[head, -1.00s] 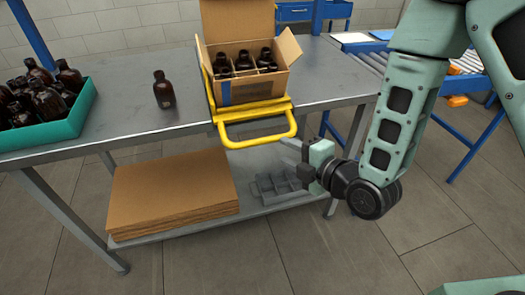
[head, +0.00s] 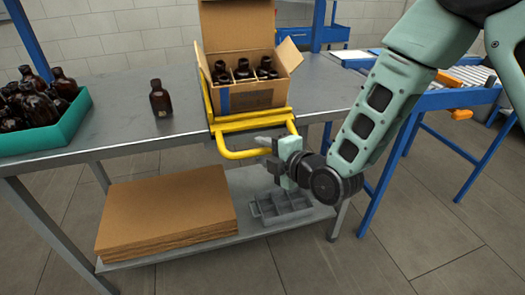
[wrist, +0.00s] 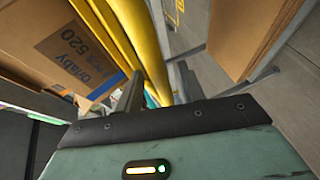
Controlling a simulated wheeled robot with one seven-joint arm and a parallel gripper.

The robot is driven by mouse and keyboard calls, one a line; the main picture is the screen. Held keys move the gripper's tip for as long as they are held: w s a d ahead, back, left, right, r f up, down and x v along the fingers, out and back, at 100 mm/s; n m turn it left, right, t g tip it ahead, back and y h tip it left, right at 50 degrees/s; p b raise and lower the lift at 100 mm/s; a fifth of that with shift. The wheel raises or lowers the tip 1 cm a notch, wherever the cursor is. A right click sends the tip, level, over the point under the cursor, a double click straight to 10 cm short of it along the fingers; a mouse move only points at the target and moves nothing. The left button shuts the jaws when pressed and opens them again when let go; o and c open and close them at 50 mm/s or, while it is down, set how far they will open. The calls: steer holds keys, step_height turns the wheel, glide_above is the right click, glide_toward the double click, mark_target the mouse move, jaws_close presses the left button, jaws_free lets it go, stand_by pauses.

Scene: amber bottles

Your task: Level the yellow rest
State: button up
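The yellow rest (head: 255,122) is a tubular frame at the table's front edge, under an open cardboard box (head: 240,98) of amber bottles. It appears to slope down toward the front, and its looped handle (head: 236,155) hangs out past the table edge. My gripper (head: 268,143) is at the right part of that handle, its fingers pointing left. In the wrist view the two fingers (wrist: 158,92) stand apart, with a yellow bar (wrist: 150,45) running between them. Whether a finger touches the bar cannot be told. The box's printed side shows at upper left there.
A lone amber bottle (head: 160,99) stands left of the box. A teal crate (head: 72,125) of bottles is at far left. Cardboard sheets (head: 165,210) and a grey divided tray (head: 285,207) lie on the lower shelf. A roller conveyor (head: 470,78) is at right.

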steer(key=shift+w+a+f, duration=0.15)
steer(key=shift+w+a, duration=0.15)
steer(key=shift+w, duration=0.05)
jaws_close()
step_height(320, 180, up, 2)
steer(key=p, duration=0.2)
steer(key=g+p, duration=0.1)
steer(key=p, duration=0.1)
steer(key=shift+s+r+h, duration=0.1)
steer(key=shift+r+h, duration=0.15)
steer(key=shift+h, duration=0.05)
steer(key=shift+r+m+g+h+p, duration=0.3)
steer(key=shift+m+g+p, duration=0.1)
steer(key=shift+g+p, duration=0.4)
steer(key=shift+s+g, duration=0.1)
steer(key=shift+g, duration=0.2)
jaws_free()
